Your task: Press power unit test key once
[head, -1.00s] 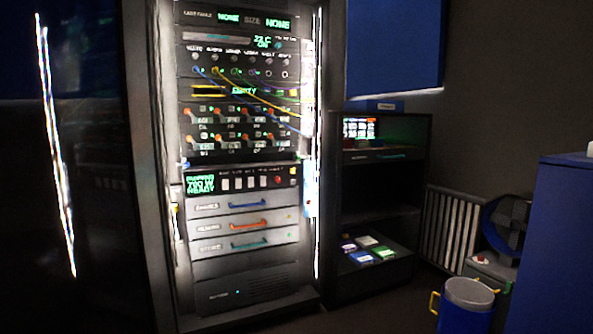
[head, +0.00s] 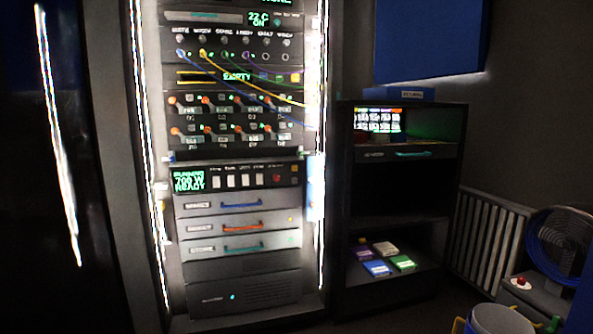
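The power unit (head: 240,181) is a dark panel in the middle of the lit rack. Its green display (head: 188,181) seems to read "RUNNING 700 W READY". To the right of the display is a row of white keys (head: 231,181), then a red button (head: 276,178) and small orange keys (head: 294,181) at the right end. The small labels above the keys are too blurred to tell which is the test key. Neither of my grippers shows in the head view.
Above the unit are rows of orange-tipped switches (head: 205,100) and looping cables (head: 232,72). Below are drawers with coloured handles (head: 241,204). A dark shelf unit (head: 405,170) stands at right, with a radiator (head: 490,235), fan (head: 560,245) and bin (head: 497,318) beyond.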

